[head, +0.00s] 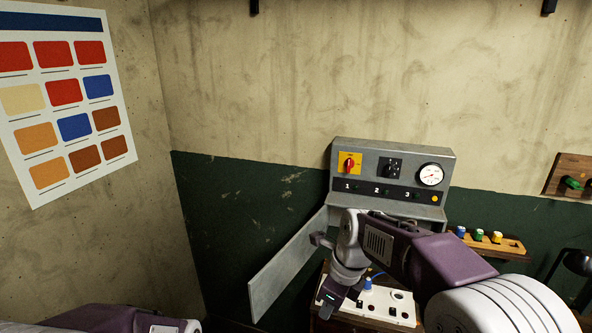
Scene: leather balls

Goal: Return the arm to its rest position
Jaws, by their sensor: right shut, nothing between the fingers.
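My right arm comes in from the lower right, with a purple and white forearm bent at the wrist. My right gripper (327,308) points down, shut and empty. It is in front of the left end of a white panel (385,304); I cannot tell whether it touches anything. Part of my left arm shows along the bottom left edge, and its gripper is out of view.
A grey control box (393,152) with a red knob, a black switch and a gauge stands against the wall. A slanted grey plate (284,270) is left of my wrist. A wooden rack (490,242) with small coloured bottles is at the right. A colour chart (67,96) hangs at left.

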